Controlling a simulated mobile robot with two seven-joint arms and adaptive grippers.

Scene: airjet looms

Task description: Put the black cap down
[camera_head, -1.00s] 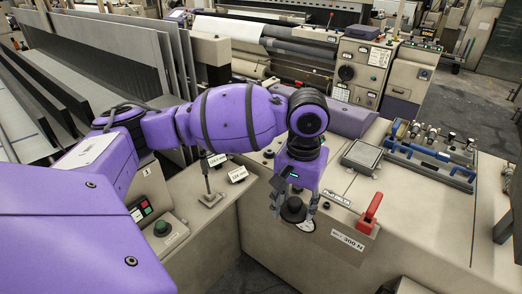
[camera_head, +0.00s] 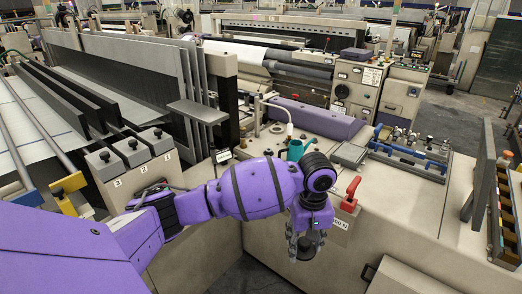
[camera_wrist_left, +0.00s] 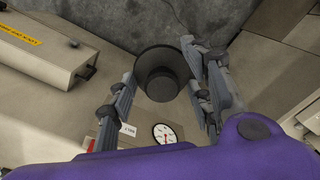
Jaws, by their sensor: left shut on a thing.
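The black cap (camera_head: 307,248) is a round dark piece with a wide rim and a narrower knob. My left gripper (camera_head: 304,238) is shut on it and holds it in the air in front of the beige machine's front side. In the left wrist view the cap (camera_wrist_left: 162,75) sits between the two grey fingers of the left gripper (camera_wrist_left: 168,82), with its knob toward the camera. Grey floor shows behind its far side. I cannot see anything touching the cap from below. My right gripper is not in view.
A red lever (camera_head: 351,190) stands on the machine's top (camera_head: 402,188), right of my gripper. A teal can (camera_head: 297,149) stands behind my arm. A blue-railed fixture (camera_head: 412,152) and a crate (camera_head: 508,205) are further right. In the wrist view a dial gauge (camera_wrist_left: 165,133) shows below the cap.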

